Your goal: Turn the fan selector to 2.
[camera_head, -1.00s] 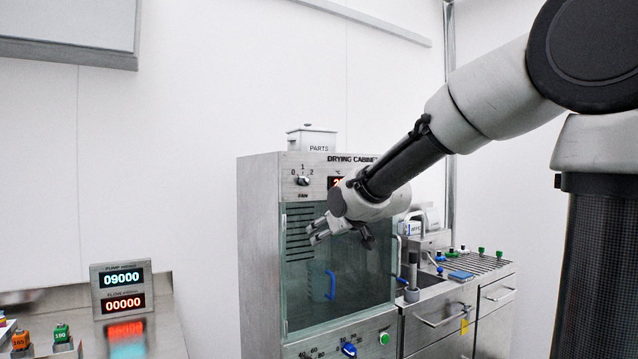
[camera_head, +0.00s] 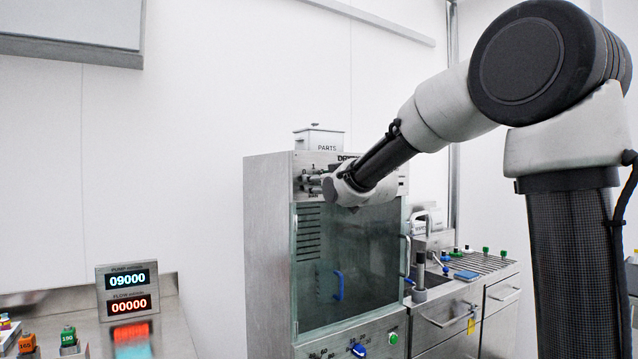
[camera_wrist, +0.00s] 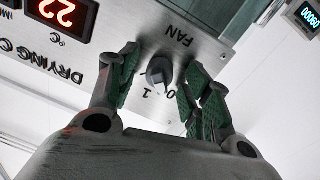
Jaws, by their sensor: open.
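The fan selector (camera_wrist: 160,72) is a small round grey knob on the steel drying cabinet panel (camera_wrist: 200,50). It shows in the wrist view between the two green-padded fingers of my gripper (camera_wrist: 161,68), which is open around it with a gap on each side. A pale mark on the knob faces the printed 0 and 1 below it; I cannot tell exactly which it points to. The 2 is hidden, probably by the left finger. In the head view my gripper (camera_head: 314,184) is at the cabinet's upper left and covers the knob.
The drying cabinet's glass door (camera_head: 350,260) with a blue handle is below my gripper. A red display (camera_wrist: 60,12) is beside the knob. A PARTS box (camera_head: 318,139) stands on top. A sink counter (camera_head: 445,305) is to the right.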

